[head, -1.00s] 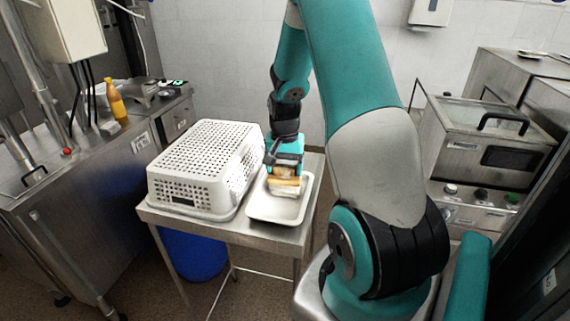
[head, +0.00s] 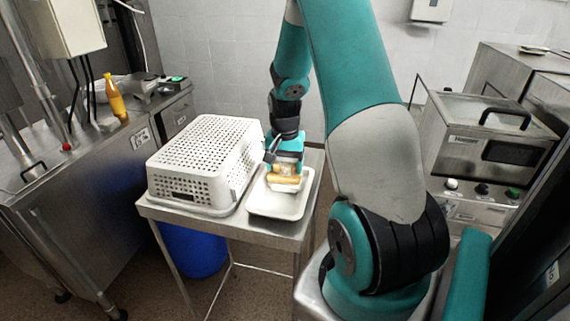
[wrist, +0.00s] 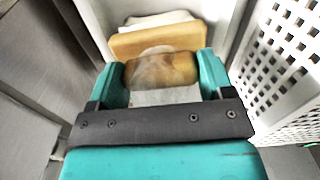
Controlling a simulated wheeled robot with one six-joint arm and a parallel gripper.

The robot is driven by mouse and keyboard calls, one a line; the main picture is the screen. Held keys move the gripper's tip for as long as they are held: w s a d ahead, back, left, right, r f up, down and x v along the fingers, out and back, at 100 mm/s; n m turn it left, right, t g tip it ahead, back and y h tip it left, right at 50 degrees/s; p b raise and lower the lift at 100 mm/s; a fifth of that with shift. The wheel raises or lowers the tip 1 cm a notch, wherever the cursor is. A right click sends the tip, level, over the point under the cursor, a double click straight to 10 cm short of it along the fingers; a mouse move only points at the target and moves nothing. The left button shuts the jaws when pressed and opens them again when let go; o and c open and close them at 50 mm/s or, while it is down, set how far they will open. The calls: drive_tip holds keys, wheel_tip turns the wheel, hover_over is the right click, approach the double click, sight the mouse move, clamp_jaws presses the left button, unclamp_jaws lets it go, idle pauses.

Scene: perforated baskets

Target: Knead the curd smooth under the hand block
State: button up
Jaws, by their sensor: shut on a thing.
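My gripper (head: 285,166) points down over the white tray (head: 275,214) and is shut on the wooden hand block. In the wrist view, my gripper (wrist: 162,80) has its teal fingers on both sides of the block's rounded handle (wrist: 160,69). The block (head: 286,180) is pale wood, and its flat part shows beyond the handle in the wrist view (wrist: 155,40). White curd (head: 286,188) lies in the tray under the block. Its edge also shows past the block in the wrist view (wrist: 158,18). The block hides most of the curd; I cannot tell how firmly they touch.
A white perforated basket (head: 205,165) lies upside down just left of the tray on the steel table (head: 225,226). A blue bin (head: 195,253) stands below. An orange bottle (head: 114,98) is on the left counter. A steel machine (head: 490,140) stands right.

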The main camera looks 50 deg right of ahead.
drive_tip(key=shift+f, duration=0.5)
idle(1.1)
wheel_tip(320, 180, up, 7)
drive_tip(key=p, duration=0.5)
drive_tip(key=shift+r, duration=0.15)
drive_tip(key=shift+f, duration=0.2)
drive_tip(key=shift+f+b, duration=2.05)
drive_tip(key=shift+f, duration=0.85)
drive_tip(key=shift+f+b, duration=0.35)
drive_tip(key=shift+f, duration=0.2)
drive_tip(key=shift+r, duration=0.1)
drive_tip(key=shift+r+p, duration=2.85)
drive_tip(key=shift+r, duration=0.6)
